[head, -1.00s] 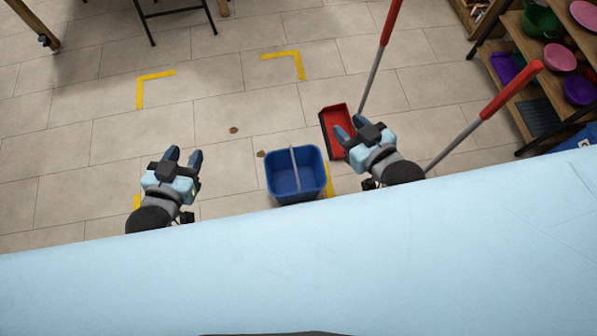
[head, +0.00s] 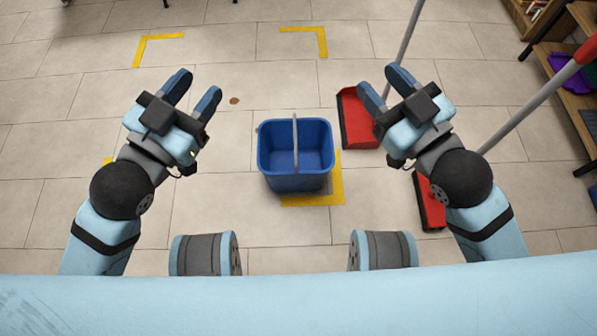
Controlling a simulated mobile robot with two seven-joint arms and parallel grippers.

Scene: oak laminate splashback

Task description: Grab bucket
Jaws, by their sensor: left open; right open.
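A blue bucket (head: 296,181) stands upright on the tiled floor in the middle of the head view. Its grey handle (head: 295,143) stands up across the opening, and the inside looks empty. My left gripper (head: 196,86) is open and empty, to the left of the bucket and apart from it. My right gripper (head: 381,84) is open and empty, to the right of the bucket and apart from it, partly in front of the red dustpan.
A red dustpan (head: 356,118) with a long grey handle lies right of the bucket. A red broom (head: 430,207) is by my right arm. Yellow tape corners (head: 326,192) mark the floor. A wooden shelf (head: 560,62) stands at the upper right.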

